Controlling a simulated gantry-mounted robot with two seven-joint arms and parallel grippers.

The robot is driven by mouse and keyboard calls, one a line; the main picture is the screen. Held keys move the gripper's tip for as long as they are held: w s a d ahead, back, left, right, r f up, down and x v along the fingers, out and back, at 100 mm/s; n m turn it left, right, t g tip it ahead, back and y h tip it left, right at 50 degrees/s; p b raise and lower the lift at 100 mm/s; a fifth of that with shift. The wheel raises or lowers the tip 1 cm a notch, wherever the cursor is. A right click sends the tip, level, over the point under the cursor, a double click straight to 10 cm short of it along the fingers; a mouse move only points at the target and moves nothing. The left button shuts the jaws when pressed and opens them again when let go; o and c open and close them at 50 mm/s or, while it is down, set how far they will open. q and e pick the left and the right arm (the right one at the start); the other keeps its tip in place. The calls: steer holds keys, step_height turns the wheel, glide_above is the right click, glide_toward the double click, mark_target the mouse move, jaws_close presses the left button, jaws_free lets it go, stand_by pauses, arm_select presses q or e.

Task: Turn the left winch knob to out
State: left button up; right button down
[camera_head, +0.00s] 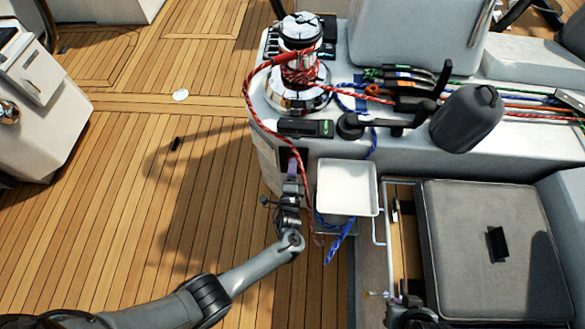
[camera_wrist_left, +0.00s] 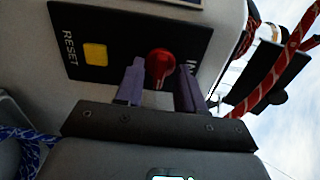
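The red winch knob (camera_wrist_left: 159,64) sits on a black panel (camera_wrist_left: 100,32) in the left wrist view. Lettering that looks like "IN" is partly visible to its right. In the head view the panel is on the cockpit console's side, mostly hidden by my left gripper (camera_head: 291,165). In the left wrist view my left gripper (camera_wrist_left: 160,78) is open, with one purple finger on each side of the knob. Gaps show beside the knob; I cannot tell whether either finger touches it. A dark part at the head view's bottom edge may be my right arm; no right fingers are clear.
A yellow button (camera_wrist_left: 96,54) marked RESET is left of the knob. A red rope (camera_head: 262,118) hangs from the winch (camera_head: 297,75) close to my left gripper. A white tray (camera_head: 347,188) juts out just right. Open wooden deck (camera_head: 120,200) lies to the left.

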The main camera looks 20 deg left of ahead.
arm_select(q)
steer(key=shift+s, duration=0.1)
steer(key=p+v, duration=0.3)
steer(key=v, duration=0.7)
steer(key=shift+s+d, duration=0.15)
steer(key=shift+s, duration=0.15)
